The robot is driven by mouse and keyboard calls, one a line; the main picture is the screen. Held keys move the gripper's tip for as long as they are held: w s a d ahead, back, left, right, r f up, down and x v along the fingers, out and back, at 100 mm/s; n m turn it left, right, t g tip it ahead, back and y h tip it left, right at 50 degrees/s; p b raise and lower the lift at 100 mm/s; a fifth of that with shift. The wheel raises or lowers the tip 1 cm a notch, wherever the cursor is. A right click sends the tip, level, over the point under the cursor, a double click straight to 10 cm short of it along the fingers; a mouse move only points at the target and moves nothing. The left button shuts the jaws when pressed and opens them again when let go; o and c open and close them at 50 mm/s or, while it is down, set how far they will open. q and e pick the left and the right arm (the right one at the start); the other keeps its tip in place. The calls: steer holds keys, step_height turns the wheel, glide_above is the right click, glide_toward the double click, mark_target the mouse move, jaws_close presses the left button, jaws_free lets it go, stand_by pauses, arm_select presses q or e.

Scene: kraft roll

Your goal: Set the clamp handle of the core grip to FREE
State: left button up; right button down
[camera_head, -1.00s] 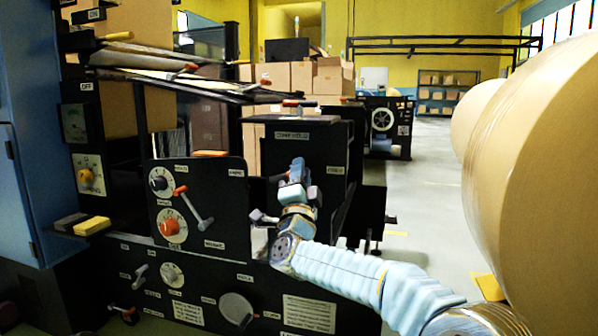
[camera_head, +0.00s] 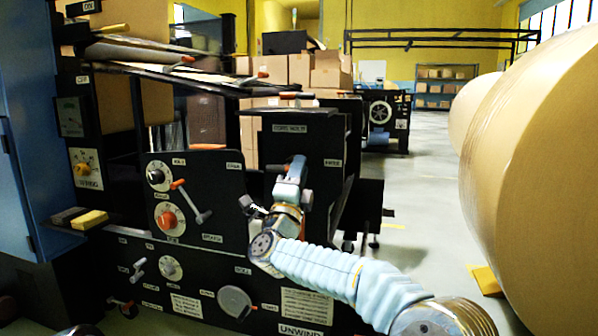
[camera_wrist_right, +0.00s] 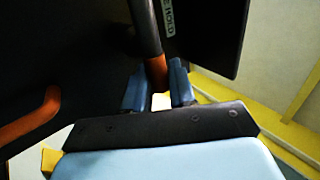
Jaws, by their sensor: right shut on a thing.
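The core grip's dark housing (camera_head: 300,150) stands mid-picture in the head view, with a small label reading HOLD at its end. My right gripper (camera_head: 293,168) is up against its front. In the right wrist view, the clamp handle (camera_wrist_right: 157,72) is a dark bar with an orange end. It comes down between the two blue fingers of my right gripper (camera_wrist_right: 158,90), which is shut on that orange end. The FREE mark and the handle's pivot cannot be made out. My left gripper is out of view.
The black machine panel left of my arm carries dials and a crank with an orange knob (camera_head: 178,184). Another orange handle (camera_wrist_right: 30,120) shows at left in the wrist view. Large kraft rolls (camera_head: 540,170) stand at right. Open floor (camera_head: 425,180) lies between.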

steer(key=shift+f, duration=0.1)
steer(key=c, duration=1.1)
jaws_free()
steer(key=v, duration=1.3)
steer(key=shift+s+f, duration=0.25)
steer(key=shift+s, duration=0.1)
